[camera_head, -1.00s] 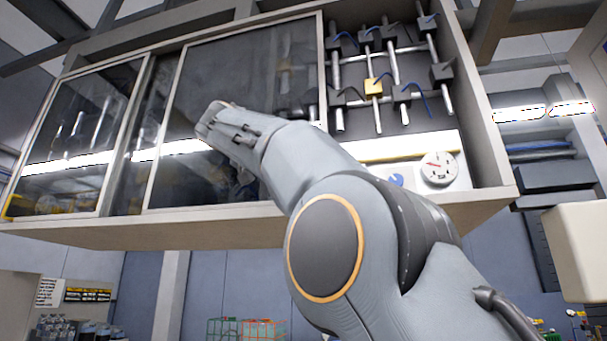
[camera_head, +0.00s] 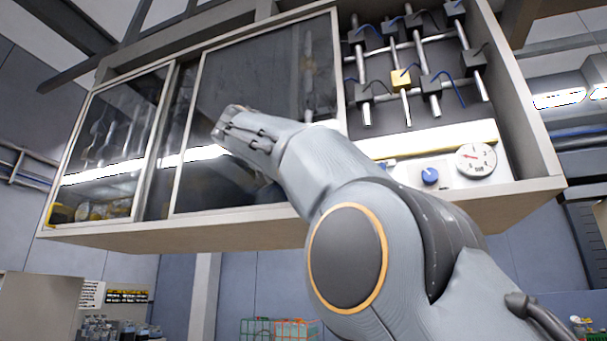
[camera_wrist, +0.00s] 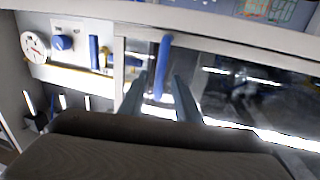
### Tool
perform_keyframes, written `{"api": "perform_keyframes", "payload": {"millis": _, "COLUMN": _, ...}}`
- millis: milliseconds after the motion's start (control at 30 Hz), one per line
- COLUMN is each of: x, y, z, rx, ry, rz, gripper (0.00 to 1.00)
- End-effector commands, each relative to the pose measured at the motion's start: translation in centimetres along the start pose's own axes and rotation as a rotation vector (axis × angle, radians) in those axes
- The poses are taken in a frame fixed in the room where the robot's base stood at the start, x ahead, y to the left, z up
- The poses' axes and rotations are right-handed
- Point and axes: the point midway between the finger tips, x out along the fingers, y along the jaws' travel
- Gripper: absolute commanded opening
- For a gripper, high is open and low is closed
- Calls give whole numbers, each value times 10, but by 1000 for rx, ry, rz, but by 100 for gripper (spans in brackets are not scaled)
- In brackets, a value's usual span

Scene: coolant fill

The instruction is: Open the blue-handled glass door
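In the wrist view, which shows the cabinet upside down, the blue handle (camera_wrist: 163,60) is a bar on the dark glass door (camera_wrist: 225,85), near the door's frame. My gripper (camera_wrist: 161,80) is open, its two grey fingers on either side of the lower part of the handle in the picture. I cannot tell whether they touch it. In the head view, the middle glass door (camera_head: 255,75) is in place beside the open right bay. My arm covers part of it. The handle and my fingertips do not show there.
The open right bay holds a valve rack (camera_head: 403,80), a blue knob (camera_head: 430,176) and a white gauge (camera_head: 476,160). A second blue bar (camera_wrist: 94,52) shows beside the knob in the wrist view. Another glass pane (camera_head: 115,140) is at the left. Wire baskets (camera_head: 280,329) stand below.

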Motion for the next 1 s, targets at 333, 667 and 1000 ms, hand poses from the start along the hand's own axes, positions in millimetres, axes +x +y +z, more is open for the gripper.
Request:
{"api": "perform_keyframes", "payload": {"millis": 333, "x": -34, "y": -1, "z": 2, "rx": 2, "ry": 0, "rz": -2, "gripper": 30}}
{"api": "perform_keyframes", "payload": {"millis": 667, "x": -74, "y": 0, "z": 0, "rx": 1, "ry": 0, "rz": 0, "gripper": 30}}
{"api": "perform_keyframes", "payload": {"millis": 1000, "x": -78, "y": 0, "z": 0, "rx": 0, "ry": 0, "rz": 1, "gripper": 30}}
